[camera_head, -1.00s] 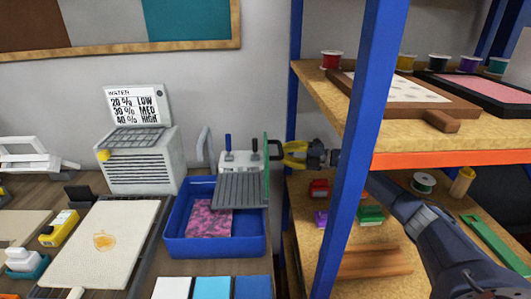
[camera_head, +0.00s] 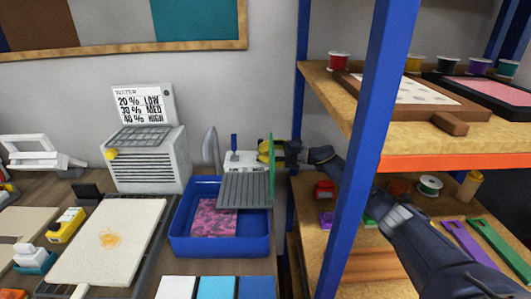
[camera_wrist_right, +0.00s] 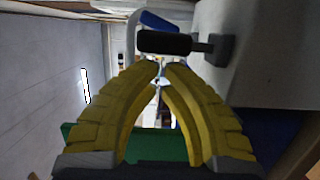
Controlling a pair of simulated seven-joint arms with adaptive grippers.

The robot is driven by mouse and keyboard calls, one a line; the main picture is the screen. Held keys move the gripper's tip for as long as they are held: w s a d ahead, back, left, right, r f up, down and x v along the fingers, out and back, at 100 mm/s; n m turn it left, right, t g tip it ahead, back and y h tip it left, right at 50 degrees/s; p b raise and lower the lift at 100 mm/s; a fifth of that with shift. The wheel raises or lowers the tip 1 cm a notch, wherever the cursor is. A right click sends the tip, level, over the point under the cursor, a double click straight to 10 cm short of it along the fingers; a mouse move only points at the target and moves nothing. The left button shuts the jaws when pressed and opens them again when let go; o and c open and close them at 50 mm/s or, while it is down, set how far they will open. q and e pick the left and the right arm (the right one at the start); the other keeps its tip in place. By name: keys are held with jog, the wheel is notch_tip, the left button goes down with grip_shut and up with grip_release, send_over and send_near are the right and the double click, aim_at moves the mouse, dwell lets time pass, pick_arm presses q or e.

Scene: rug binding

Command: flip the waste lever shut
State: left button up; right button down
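In the head view the small white machine (camera_head: 242,160) stands behind the blue tub, with a grey ribbed tray (camera_head: 244,190) in front and a green panel (camera_head: 271,160) at its right. One upright blue-handled lever (camera_head: 234,143) shows on top. My right gripper (camera_head: 263,147) has yellow fingers, at the machine's upper right by the panel. In the right wrist view its fingertips (camera_wrist_right: 165,67) are nearly together with nothing visible between them. A black-handled lever (camera_wrist_right: 163,42) on a grey bracket lies just beyond the tips; contact is unclear. Which lever is the waste lever is not marked. My left gripper is out of view.
The blue tub (camera_head: 250,244) holds a pink patterned piece (camera_head: 214,218). A vented white box (camera_head: 147,165) stands left of the machine.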

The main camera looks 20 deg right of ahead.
jog(key=shift+w+d+r+m, duration=0.2)
jog(key=shift+w+r+m, duration=0.1)
jog(key=shift+w+m, duration=0.25)
jog(key=shift+w+d+r, duration=0.1)
jog(key=shift+w, duration=0.05)
jog(key=v, duration=1.1)
jog(key=shift+s+f+x, duration=0.1)
jog(key=shift+x, duration=2.45)
jog(key=shift+s+f+x, duration=0.1)
jog(key=shift+s+x, duration=0.05)
jog(key=shift+x, duration=2.45)
